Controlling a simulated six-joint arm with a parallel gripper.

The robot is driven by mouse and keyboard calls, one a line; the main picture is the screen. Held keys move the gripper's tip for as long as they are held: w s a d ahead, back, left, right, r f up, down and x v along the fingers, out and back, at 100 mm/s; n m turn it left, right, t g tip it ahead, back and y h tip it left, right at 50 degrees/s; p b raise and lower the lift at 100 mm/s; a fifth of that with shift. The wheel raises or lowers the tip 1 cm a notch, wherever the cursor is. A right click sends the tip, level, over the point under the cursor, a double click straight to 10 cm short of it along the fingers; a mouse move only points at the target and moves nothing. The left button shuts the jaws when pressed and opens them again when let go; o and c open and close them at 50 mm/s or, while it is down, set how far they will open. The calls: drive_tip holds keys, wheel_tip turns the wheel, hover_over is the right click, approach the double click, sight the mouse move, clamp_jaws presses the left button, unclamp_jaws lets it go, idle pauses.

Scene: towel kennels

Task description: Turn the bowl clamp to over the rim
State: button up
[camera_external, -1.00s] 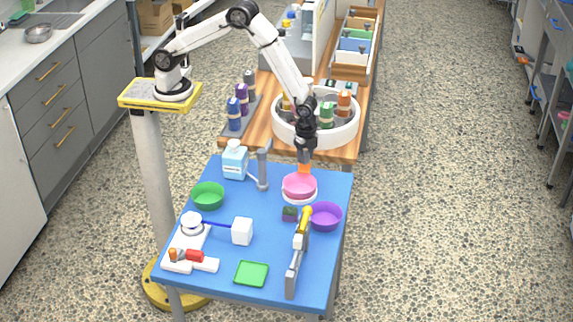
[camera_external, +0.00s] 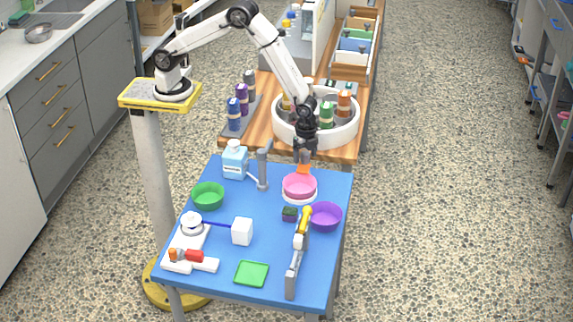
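A pink bowl (camera_external: 299,187) sits in a white ring-shaped holder on the blue table, right of its middle. A small orange part (camera_external: 303,169), which looks like the bowl clamp, stands at the bowl's far rim. Whether it lies over the rim or beside it is too small to tell. My gripper (camera_external: 305,158) points down directly above and behind the orange part, close to it. The dark fingers are small here, and I cannot tell whether they touch or hold it.
A grey post (camera_external: 262,170) and a light-blue bottle (camera_external: 235,160) stand left of the gripper. A green bowl (camera_external: 208,195) is at left. The white round tray (camera_external: 350,134) is behind.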

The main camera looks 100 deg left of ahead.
drive_tip(key=shift+r, duration=0.1)
drive_tip(key=shift+r, duration=3.8)
drive_tip(key=shift+s+a+r, duration=0.15)
drive_tip(key=shift+s+r, duration=0.15)
drive_tip(key=s+a+r+n+t, duration=0.1)
drive_tip(key=s+a+r+n, duration=0.1)
drive_tip(key=s, duration=0.6)
drive_tip(key=s+a+r+n+t, duration=0.1)
drive_tip(key=s+a+r+n, duration=0.2)
drive_tip(key=s+r+n, duration=0.2)
drive_tip(key=s+n, duration=0.2)
drive_tip(key=s, duration=0.2)
drive_tip(key=shift+s+r+t, duration=0.15)
drive_tip(key=shift+r+t, duration=0.1)
drive_tip(key=shift+t, duration=0.05)
